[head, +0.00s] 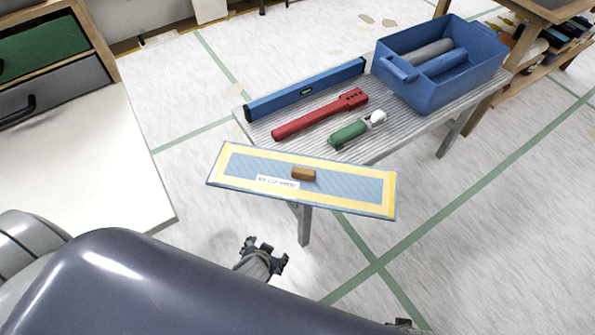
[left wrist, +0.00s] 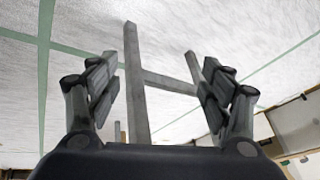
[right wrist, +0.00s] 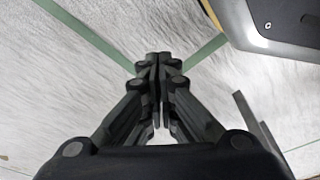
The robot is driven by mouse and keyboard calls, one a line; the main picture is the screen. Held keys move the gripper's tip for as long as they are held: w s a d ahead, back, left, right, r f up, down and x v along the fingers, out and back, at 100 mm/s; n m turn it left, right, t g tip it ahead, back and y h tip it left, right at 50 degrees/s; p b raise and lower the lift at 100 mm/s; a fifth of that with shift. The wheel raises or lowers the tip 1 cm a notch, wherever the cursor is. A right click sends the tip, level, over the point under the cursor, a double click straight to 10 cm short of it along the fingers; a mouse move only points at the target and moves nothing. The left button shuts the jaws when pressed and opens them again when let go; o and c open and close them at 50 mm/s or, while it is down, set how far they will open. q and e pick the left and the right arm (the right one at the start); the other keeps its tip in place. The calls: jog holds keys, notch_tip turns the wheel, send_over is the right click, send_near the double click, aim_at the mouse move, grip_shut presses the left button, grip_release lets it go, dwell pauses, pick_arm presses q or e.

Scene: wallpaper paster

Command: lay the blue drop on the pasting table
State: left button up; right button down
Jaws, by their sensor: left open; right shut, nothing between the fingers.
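No flat blue sheet lies alone. A blue roll (head: 443,62) lies beside a grey roll (head: 425,50) in a blue tub (head: 440,94) on the grey slatted bench (head: 395,135). A blue-striped board with a yellow border (head: 340,187) is at the bench's near end, with a white label (head: 277,182) and a brown block (head: 304,174) on it. I cannot tell which of these is the pasting table. My left gripper (head: 266,252) is open and empty, below the board in the head view; it also shows in the left wrist view (left wrist: 150,72). My right gripper (right wrist: 158,60) is shut and empty over floor.
A blue level (head: 306,90), a red tool (head: 318,114) and a green-handled tool (head: 357,130) lie on the bench. A white-topped cabinet (head: 90,165) is at left, a wooden shelf (head: 540,75) at far right. Floor right of the board is clear.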

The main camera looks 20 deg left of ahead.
pick_arm(q)
jog(key=w+d+r+n+t, duration=0.1)
jog(key=w+d+r+t, duration=0.1)
jog(key=r, duration=0.3)
jog(key=w+d+r+t, duration=0.1)
jog(key=w+r+t, duration=0.15)
jog(key=r, duration=0.35)
jog(key=n+t, duration=0.2)
jog(key=t, duration=0.1)
send_near(302, 173)
jog(key=shift+w+d+f+b, duration=0.15)
jog(key=shift+w+f, duration=0.45)
jog(key=shift+w+d+f+b, duration=0.15)
jog(key=shift+w+f, duration=0.45)
jog(key=shift+w+a+f, duration=0.1)
jog(key=shift+w+f, duration=0.15)
jog(key=shift+w, duration=0.3)
jog(key=shift+w+a, duration=0.1)
jog(key=shift+w, duration=0.15)
jog(key=x, duration=0.4)
jog(key=shift+w+a+r, duration=0.1)
jog(key=shift+a+r, duration=0.2)
jog(key=shift+r, duration=0.1)
jog(key=shift+w+f, duration=0.1)
jog(key=shift+w, duration=0.15)
jog(key=c, duration=1.2)
jog(key=shift+c, duration=0.6)
pick_arm(e)
notch_tip(302, 173, up, 2)
jog(key=shift+r, duration=0.25)
